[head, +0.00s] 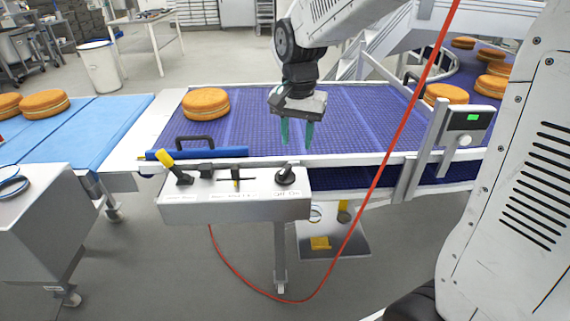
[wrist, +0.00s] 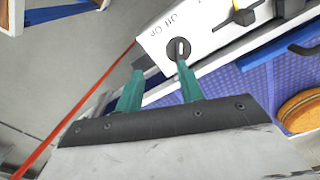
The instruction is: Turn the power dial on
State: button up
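The power dial (head: 285,176) is a round black knob at the right end of the grey control box (head: 215,208), on the conveyor's front edge. In the wrist view the dial (wrist: 179,46) shows a white mark, with the printed words "Off On" beside it. I cannot tell which word the mark points to. My gripper (head: 297,138) has two green fingers, open and empty, above the belt just behind the dial. In the wrist view the right finger of my gripper (wrist: 162,72) overlaps the dial's lower edge; no contact is clear.
The box also carries a yellow-tipped lever (head: 167,160) and a slider (head: 235,178). A blue bar with a black handle (head: 195,141) lies behind it. A filled round (head: 205,103) sits on the purple belt (head: 250,110). A red cable (head: 378,172) hangs right of the box.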

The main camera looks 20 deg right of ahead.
jog(key=m, duration=0.2)
send_over(285, 168)
notch_tip(285, 168, down, 4)
jog(key=shift+s+d+r, duration=0.1)
jog(key=shift+r, duration=0.05)
jog(key=shift+f, duration=0.3)
notch_tip(285, 168, down, 7)
jog(key=shift+f, duration=0.15)
grip_shut()
